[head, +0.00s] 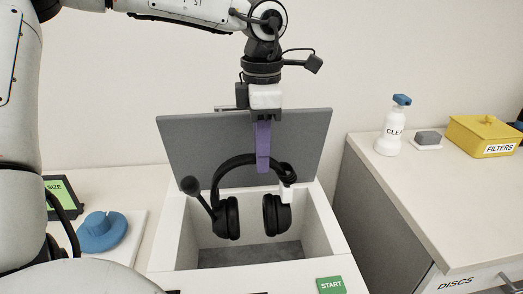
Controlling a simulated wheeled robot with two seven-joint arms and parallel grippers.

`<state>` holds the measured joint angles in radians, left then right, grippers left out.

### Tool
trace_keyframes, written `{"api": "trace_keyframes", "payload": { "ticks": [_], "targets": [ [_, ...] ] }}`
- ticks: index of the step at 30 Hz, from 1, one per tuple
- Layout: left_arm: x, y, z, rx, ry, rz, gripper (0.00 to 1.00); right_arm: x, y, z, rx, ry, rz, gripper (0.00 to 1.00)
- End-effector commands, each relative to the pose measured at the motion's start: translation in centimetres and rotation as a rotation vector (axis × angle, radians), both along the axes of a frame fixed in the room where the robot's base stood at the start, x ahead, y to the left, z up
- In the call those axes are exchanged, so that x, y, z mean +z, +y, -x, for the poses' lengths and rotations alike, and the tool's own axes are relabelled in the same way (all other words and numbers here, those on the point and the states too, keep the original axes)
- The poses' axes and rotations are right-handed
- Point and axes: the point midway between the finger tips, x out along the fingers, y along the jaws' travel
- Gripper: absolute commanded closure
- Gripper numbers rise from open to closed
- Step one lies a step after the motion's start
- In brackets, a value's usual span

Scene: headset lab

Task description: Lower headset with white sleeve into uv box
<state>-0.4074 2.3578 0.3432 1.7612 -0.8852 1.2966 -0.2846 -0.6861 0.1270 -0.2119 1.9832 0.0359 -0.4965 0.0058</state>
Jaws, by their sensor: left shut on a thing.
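The black headset (231,218) with a boom microphone hangs from my left gripper (263,165), whose purple fingers are shut on its headband. A white sleeve (287,193) sits on the right side of the headset, just above the right ear cup. The UV box (325,238) is a white open box with a dark grey floor and a raised grey lid (180,145) behind. The headset is upright over the opening, with its ear cups near rim height in the picture; their exact depth is hard to tell. My right gripper is not in view.
A green START label (330,285) is on the box's front right. A blue object (102,232) on a white pad and a dark-framed green display (62,197) stand left. A spray bottle (392,130), grey block (428,138) and yellow FILTERS box (482,138) stand on the right counter.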

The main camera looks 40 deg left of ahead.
Motion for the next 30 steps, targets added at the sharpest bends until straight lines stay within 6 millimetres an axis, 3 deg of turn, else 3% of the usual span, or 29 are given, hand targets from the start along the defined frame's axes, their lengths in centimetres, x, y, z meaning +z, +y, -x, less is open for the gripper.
{"api": "trace_keyframes", "payload": {
  "ticks": [30],
  "targets": [
    [-2.7, 0.0, 0.0, 0.0, 0.0, 0.0, 1.0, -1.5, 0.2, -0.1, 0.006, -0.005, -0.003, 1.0]
  ]
}}
